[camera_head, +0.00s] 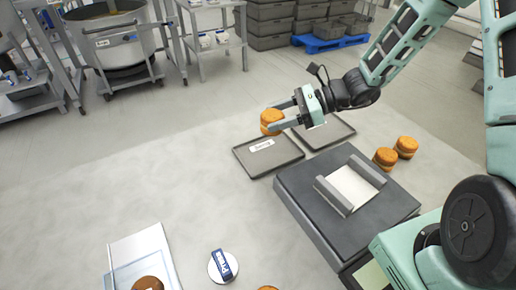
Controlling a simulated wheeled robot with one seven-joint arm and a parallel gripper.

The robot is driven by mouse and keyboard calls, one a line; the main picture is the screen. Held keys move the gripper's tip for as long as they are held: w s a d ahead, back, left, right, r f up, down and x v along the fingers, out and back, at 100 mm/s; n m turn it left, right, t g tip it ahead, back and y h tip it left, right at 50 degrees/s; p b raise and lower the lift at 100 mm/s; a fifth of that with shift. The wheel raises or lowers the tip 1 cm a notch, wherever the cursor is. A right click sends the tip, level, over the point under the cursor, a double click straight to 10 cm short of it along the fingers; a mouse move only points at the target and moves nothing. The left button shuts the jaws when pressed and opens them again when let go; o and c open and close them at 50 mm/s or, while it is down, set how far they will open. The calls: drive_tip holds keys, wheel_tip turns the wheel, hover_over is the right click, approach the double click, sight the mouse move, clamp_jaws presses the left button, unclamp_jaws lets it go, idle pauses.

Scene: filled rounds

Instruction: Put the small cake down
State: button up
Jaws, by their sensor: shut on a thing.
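The small cake (271,121) is a round, golden-brown filled cake with a paler band around its middle. My gripper (275,117) is shut on it, with one finger on either side. A white label (261,145) with dark print lies on this tray.
A second grey tray (335,136) adjoins behind. Two similar cakes (385,158) (406,147) stand at the right. A dark block with a pale cradle (347,190) stands in front. A blue-handled round tool (222,265) and a clear-lidded box (146,262) lie nearer. The left surface is clear.

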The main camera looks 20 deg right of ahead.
wheel_tip(320, 180, down, 10)
drive_tip(key=shift+r+p, duration=0.15)
drive_tip(key=shift+p, duration=0.35)
drive_tip(key=shift+o, duration=1.4)
drive_tip(key=shift+f, duration=0.2)
drive_tip(key=o, duration=0.4)
drive_tip(key=shift+r, duration=0.1)
